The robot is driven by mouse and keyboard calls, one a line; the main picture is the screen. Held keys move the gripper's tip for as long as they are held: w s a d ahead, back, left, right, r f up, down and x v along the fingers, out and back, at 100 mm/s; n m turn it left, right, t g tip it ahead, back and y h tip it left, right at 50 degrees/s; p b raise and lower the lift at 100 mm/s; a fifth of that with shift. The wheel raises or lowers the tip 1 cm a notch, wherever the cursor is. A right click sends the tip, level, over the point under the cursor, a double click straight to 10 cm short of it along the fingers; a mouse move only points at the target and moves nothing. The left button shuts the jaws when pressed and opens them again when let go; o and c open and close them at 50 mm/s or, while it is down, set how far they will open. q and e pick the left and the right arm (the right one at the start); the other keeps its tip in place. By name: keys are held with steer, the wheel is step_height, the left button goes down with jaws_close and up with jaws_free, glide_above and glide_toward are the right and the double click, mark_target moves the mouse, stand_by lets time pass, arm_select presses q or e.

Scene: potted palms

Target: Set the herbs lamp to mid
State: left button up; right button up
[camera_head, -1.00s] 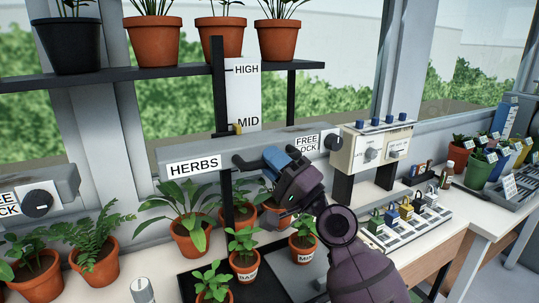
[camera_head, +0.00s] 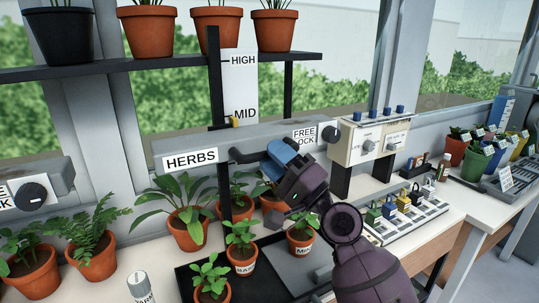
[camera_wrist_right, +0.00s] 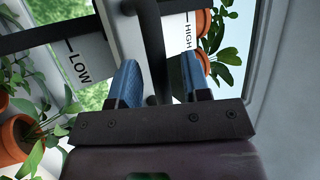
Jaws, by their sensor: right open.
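The herbs lamp is a long grey bar (camera_head: 265,141) with a HERBS label (camera_head: 191,159), beside an upright scale (camera_head: 239,90) marked HIGH and MID. A small yellow pointer (camera_head: 234,122) sits a little below the MID mark. A black handle (camera_head: 244,156) sticks out from the bar's front. My right gripper (camera_head: 281,156) is at this handle, its blue fingers open. In the right wrist view the fingers (camera_wrist_right: 158,82) stand apart with a dark bar (camera_wrist_right: 154,50) between them; contact is unclear. LOW and HIGH show there. My left gripper is out of view.
A FREE/LOCK knob (camera_head: 331,134) is at the bar's right end. Potted herbs (camera_head: 240,240) stand below the bar, and larger pots (camera_head: 214,32) on a shelf above. A cream control box (camera_head: 370,139) and a tray of padlocks (camera_head: 405,215) are to the right.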

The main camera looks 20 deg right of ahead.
steer(key=b+v, duration=0.3)
steer(key=v, duration=0.6)
steer(key=shift+s+d+f, duration=0.1)
steer(key=shift+s, duration=0.05)
